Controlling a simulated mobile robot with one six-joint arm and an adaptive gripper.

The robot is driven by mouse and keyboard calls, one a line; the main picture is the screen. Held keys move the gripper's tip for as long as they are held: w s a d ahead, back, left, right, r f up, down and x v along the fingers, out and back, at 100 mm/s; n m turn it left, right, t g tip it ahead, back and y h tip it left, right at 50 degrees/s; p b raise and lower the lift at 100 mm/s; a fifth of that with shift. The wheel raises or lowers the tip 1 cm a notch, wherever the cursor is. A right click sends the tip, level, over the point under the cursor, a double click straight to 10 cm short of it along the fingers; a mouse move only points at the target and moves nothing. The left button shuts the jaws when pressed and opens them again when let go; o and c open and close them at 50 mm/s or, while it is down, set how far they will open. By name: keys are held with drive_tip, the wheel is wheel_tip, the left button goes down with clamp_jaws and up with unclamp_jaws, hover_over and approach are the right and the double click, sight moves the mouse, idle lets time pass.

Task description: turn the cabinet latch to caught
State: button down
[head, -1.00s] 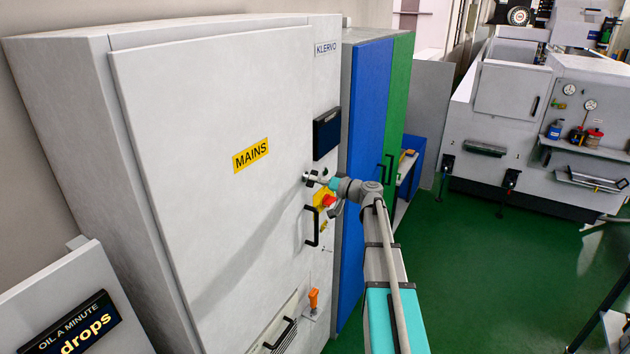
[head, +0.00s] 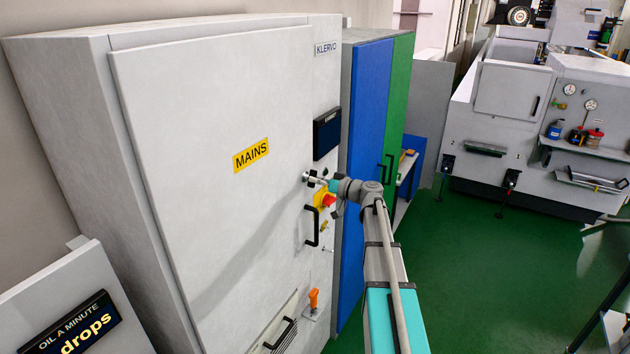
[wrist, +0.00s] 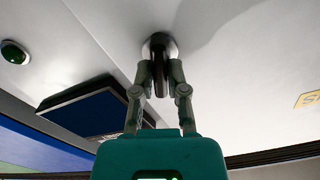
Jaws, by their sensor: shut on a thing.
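The cabinet is large and light grey, with a wide door (head: 190,130) that bears a yellow MAINS label (head: 251,155). The latch is at the door's right edge, at my gripper's tip. In the wrist view the latch (wrist: 160,78) is a dark lever on a round pale base. My gripper (wrist: 159,80) has its two fingers closed on either side of this lever. In the head view my gripper (head: 311,179) reaches the door just above the black door handle (head: 313,226). The fingers hide part of the latch there.
A red knob on a yellow plate (head: 325,199) sits close below my gripper. A dark display panel (head: 327,133) is above it. A blue locker (head: 366,150) stands right of the cabinet. The green floor (head: 490,270) is open at right.

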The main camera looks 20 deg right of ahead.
idle(0.4)
drive_tip(key=n, duration=0.4)
drive_tip(key=c, duration=0.5)
unclamp_jaws()
drive_tip(key=shift+s+d, duration=0.1)
drive_tip(key=shift+s, duration=0.05)
drive_tip(key=shift+v, duration=3.3)
